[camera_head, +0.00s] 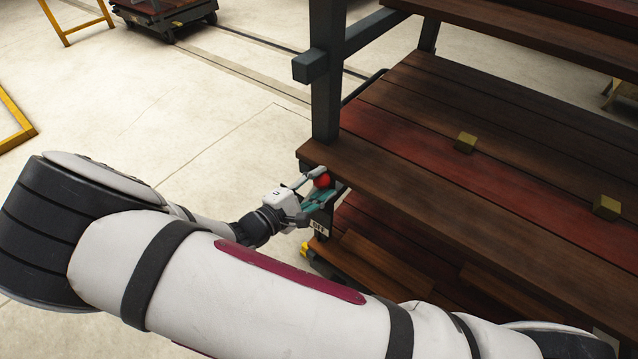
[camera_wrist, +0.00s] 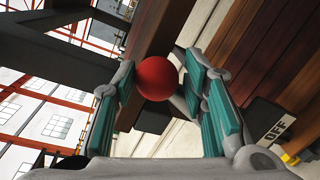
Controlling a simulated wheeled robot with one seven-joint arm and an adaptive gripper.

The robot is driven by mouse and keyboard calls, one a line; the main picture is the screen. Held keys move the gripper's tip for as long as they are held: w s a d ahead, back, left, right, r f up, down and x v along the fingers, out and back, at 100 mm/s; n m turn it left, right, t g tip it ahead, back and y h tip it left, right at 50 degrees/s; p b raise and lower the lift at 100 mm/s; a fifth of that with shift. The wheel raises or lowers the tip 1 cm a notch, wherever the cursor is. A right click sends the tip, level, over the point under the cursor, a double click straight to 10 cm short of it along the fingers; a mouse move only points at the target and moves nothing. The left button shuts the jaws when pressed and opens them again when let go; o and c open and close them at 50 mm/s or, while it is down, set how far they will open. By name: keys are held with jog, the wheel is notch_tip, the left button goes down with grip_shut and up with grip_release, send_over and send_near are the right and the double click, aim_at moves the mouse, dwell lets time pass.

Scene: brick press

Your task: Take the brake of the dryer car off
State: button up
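The dryer car (camera_head: 325,90) is a dark metal frame with brown and reddish wooden decks, filling the right of the head view. A red ball knob (camera_head: 322,181), which looks like the brake lever's handle, is at its near left corner. In the wrist view the knob (camera_wrist: 157,79) is between the fingertips of my gripper (camera_wrist: 158,82). The teal-padded fingers are spread on either side of it; I cannot tell whether they touch it. The lever's shaft is mostly hidden. A small plate marked OFF (camera_wrist: 275,129) shows at the right of the wrist view.
Small yellowish blocks (camera_head: 466,142) sit on the middle deck. A dark post and deck edge stand close to my gripper. Pale floor with rails lies open at the left. A dark cart (camera_head: 165,18) and yellow frames (camera_head: 14,120) are farther off.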

jog(key=shift+o, duration=0.7)
jog(key=v, duration=1.2)
jog(key=s+d+r+m+g+y, duration=0.1)
jog(key=d+r+m+g+y, duration=0.1)
jog(key=d+r+m+g, duration=0.5)
jog(key=s+d+r+m+g+y, duration=0.2)
jog(key=d+r+g, duration=0.3)
jog(key=d+r, duration=0.55)
jog(key=s+d+r+m+t+y+p, duration=0.1)
jog(key=s+d+r+m+t+y, duration=0.3)
jog(key=s+d+r+y, duration=0.3)
jog(key=s+d+r+m, duration=0.1)
jog(key=s+d+r, duration=0.1)
jog(key=s+r, duration=0.2)
jog(key=shift+s+d+y, duration=0.2)
jog(key=shift+s+y, duration=0.1)
jog(key=shift+s, duration=0.7)
